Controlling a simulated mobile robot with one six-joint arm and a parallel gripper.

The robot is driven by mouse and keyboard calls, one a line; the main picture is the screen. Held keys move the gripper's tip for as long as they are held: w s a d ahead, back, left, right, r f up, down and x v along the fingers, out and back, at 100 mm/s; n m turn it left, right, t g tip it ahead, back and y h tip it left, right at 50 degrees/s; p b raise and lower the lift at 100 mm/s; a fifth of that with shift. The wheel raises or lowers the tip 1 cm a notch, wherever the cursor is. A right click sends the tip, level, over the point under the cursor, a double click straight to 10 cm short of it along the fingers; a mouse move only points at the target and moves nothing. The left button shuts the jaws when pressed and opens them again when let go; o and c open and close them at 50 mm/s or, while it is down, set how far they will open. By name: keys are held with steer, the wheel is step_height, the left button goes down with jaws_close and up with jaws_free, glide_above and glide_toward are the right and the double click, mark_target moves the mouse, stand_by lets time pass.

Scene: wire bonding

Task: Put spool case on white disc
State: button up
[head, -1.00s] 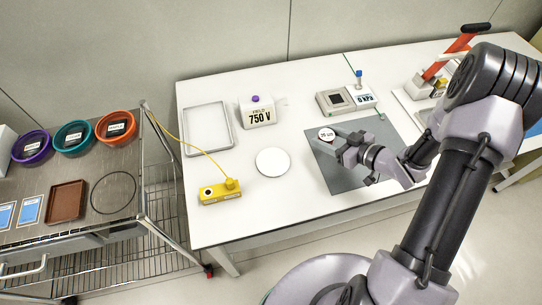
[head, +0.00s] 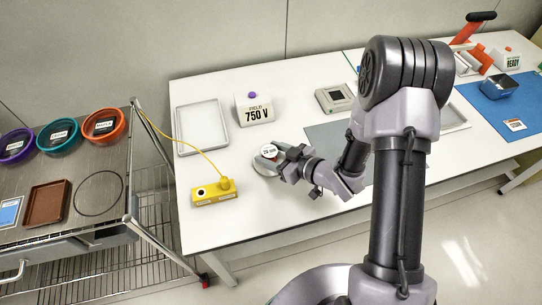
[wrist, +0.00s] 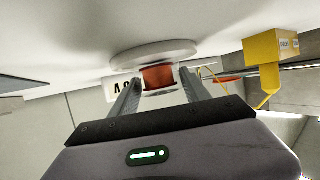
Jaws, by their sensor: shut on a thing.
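The spool case (head: 269,151), with a white labelled top, is held between the fingertips of my gripper (head: 279,157). In the wrist view, its copper-coloured winding (wrist: 158,76) shows between the two fingers. The white disc (head: 262,168) lies on the table, mostly covered in the head view by the case and my gripper. It also shows in the wrist view (wrist: 150,52), which has the table at the top, right by the case's end. I cannot tell whether the case touches the disc or is just above it.
A yellow block (head: 214,191) with a cable stands left of the disc. A white "FIELD 750 V" box (head: 254,108) and an empty tray (head: 201,126) are behind. A grey mat (head: 325,134) lies to the right, partly behind my arm. The table's front edge is close.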

steer(key=shift+r, duration=0.15)
steer(key=shift+f, duration=0.2)
steer(key=o, duration=1.4)
